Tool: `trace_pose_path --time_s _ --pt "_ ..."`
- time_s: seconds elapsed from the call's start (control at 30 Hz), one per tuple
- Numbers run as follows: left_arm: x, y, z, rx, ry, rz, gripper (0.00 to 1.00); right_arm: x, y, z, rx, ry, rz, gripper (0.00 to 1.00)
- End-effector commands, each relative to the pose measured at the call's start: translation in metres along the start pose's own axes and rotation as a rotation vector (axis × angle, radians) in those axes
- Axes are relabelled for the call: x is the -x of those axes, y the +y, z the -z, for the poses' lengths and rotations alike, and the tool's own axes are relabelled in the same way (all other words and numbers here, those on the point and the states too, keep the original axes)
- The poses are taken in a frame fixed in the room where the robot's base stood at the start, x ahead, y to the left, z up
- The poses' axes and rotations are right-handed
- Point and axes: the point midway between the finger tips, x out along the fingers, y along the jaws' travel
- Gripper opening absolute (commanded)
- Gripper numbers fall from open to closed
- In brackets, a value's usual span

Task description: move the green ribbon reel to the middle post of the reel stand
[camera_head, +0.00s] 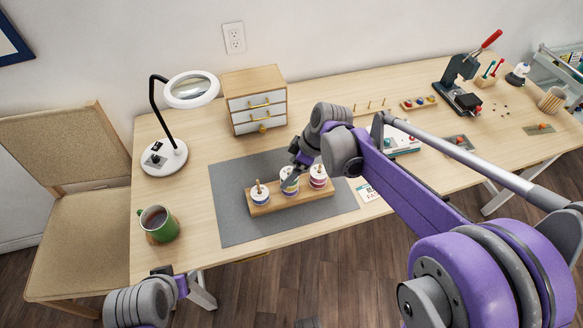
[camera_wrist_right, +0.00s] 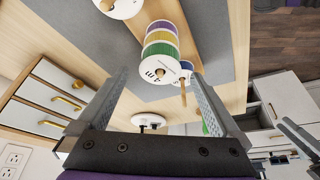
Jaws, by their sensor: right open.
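The wooden reel stand (camera_head: 275,208) lies on the grey mat with reels on its three posts. The green ribbon reel (camera_wrist_right: 159,51) appears to be the top one of the stack at the middle post, with yellow and purple bands beyond it. My right gripper (camera_head: 294,172) is over this stack; in the right wrist view its open fingers (camera_wrist_right: 160,76) lie on either side of the stack, with gaps. The left-post reel (camera_head: 260,195) sits low, its post tip bare. The right-post stack (camera_head: 318,178) shows pink. My left gripper (camera_head: 163,272) is at the front edge, its jaws unclear.
A drawer cabinet (camera_head: 255,100) stands behind the mat, and a magnifier lamp (camera_head: 166,156) is at the left. A green mug (camera_head: 160,224) stands near the front left. The grey mat (camera_head: 232,216) is clear around the stand. A press with a red handle (camera_head: 462,85) is far right.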

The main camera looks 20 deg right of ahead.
Motion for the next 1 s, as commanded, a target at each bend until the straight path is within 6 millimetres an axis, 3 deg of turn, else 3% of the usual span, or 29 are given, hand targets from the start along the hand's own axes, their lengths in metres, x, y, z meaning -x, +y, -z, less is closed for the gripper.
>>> trace_pose_path --time_s 0.17,0.63,1.0 --pt "0.001 0.000 0.001 0.000 0.001 0.000 0.50 0.011 0.000 0.000 -0.001 0.000 -0.001 1.00" --pt "0.008 0.000 0.006 0.000 0.004 0.000 0.50 0.096 0.000 0.000 -0.001 0.000 0.000 1.00" --pt "0.008 0.000 0.007 0.000 0.005 0.000 0.50 0.108 0.000 0.000 0.000 0.000 0.000 1.00"
